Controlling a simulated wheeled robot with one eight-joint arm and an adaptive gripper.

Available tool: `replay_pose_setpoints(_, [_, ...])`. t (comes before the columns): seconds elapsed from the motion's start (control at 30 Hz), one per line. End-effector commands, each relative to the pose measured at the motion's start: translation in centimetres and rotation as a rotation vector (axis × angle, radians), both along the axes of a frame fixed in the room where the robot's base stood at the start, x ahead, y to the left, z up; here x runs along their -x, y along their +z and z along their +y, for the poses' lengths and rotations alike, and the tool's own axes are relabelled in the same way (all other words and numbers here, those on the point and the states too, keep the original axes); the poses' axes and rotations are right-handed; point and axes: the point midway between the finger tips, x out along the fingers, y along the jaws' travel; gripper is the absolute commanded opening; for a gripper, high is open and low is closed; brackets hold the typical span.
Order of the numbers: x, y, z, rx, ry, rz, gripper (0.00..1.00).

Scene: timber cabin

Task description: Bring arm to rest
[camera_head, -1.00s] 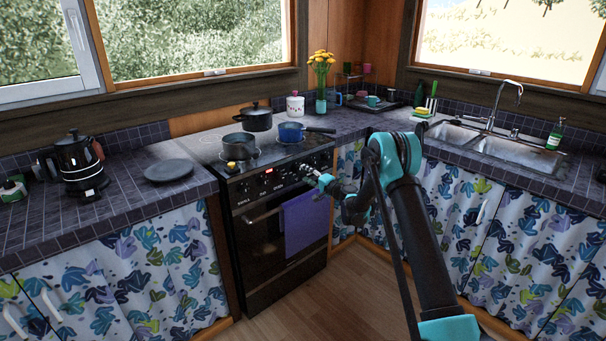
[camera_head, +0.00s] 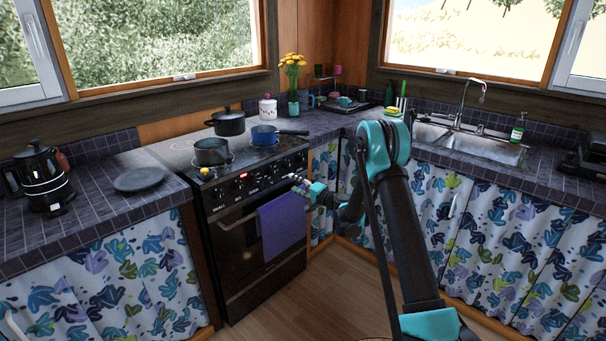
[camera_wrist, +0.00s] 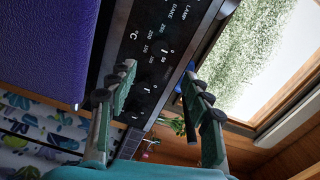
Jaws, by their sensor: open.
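My arm (camera_head: 400,215) reaches forward from the lower right of the head view, bent at a black and teal elbow. My gripper (camera_head: 302,187) is in front of the stove, close to the right end of its control panel. In the wrist view my gripper (camera_wrist: 160,85) shows its two fingers spread apart with nothing between them. The stove's control panel (camera_wrist: 155,50), with its dials and lettering, lies beyond the fingers. I cannot tell the exact gap between fingertips and panel.
The stove (camera_head: 250,225) carries a black pot (camera_head: 228,123), a grey pot (camera_head: 211,152) and a blue pan (camera_head: 265,135). A purple towel (camera_head: 282,225) hangs on its oven door. Counters with curtained fronts stand on both sides; the wooden floor (camera_head: 300,290) ahead is clear.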

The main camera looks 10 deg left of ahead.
Motion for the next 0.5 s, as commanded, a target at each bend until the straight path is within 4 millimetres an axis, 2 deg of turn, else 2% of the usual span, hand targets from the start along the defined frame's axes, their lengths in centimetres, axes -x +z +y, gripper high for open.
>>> replay_pose_setpoints(0.17, [2.0, 2.3, -1.2, 0.095, 0.017, -0.009, 0.50])
replay_pose_setpoints(0.3, [5.1, 4.5, -3.0, 0.224, 0.039, -0.013, 0.50])
replay_pose_setpoints(0.5, [10.3, 6.5, -6.2, 0.413, 0.068, -0.003, 0.50])
